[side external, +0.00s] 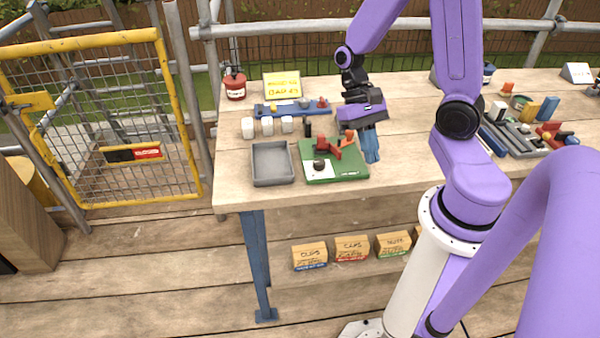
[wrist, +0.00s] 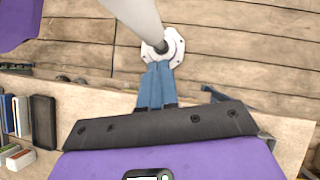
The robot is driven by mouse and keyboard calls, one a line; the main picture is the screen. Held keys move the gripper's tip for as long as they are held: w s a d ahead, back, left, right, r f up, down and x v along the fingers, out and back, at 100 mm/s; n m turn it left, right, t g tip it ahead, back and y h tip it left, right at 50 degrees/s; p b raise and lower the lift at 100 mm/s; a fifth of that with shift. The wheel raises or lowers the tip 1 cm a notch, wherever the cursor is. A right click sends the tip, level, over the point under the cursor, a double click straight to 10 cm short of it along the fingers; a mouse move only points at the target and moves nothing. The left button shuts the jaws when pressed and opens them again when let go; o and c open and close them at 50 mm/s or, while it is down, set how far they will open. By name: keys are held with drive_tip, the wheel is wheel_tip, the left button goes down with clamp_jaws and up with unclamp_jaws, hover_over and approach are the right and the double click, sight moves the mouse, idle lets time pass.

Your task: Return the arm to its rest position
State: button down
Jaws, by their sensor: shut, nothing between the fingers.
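My gripper (side external: 371,150) hangs above the wooden bench (side external: 410,165), close to its front edge and just right of the green board. Its blue fingers point down and are together with nothing between them. In the wrist view the blue fingers of my gripper (wrist: 157,85) lie side by side over the bench's front edge, with floorboards beyond. Part of the bench below the gripper is hidden by its dark body.
A green board (side external: 335,172) with red and dark parts lies left of my gripper, beside a grey tray (side external: 273,180). White blocks (side external: 268,126) and a blue rack (side external: 290,107) stand behind. Tools and blocks (side external: 520,135) crowd the right. Boxes (side external: 352,248) sit below the bench.

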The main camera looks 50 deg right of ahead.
drive_tip(key=s+a+r+n+t+h, duration=0.1)
drive_tip(key=s+a+r+n+t, duration=0.2)
drive_tip(key=n, duration=0.6)
drive_tip(key=s+a+r+n+t+h, duration=0.1)
drive_tip(key=s+a+r+n+t, duration=0.1)
drive_tip(key=a+n, duration=0.4)
wheel_tip(320, 180, up, 2)
drive_tip(key=n+t, duration=0.1)
drive_tip(key=n, duration=0.2)
drive_tip(key=shift+s, duration=0.4)
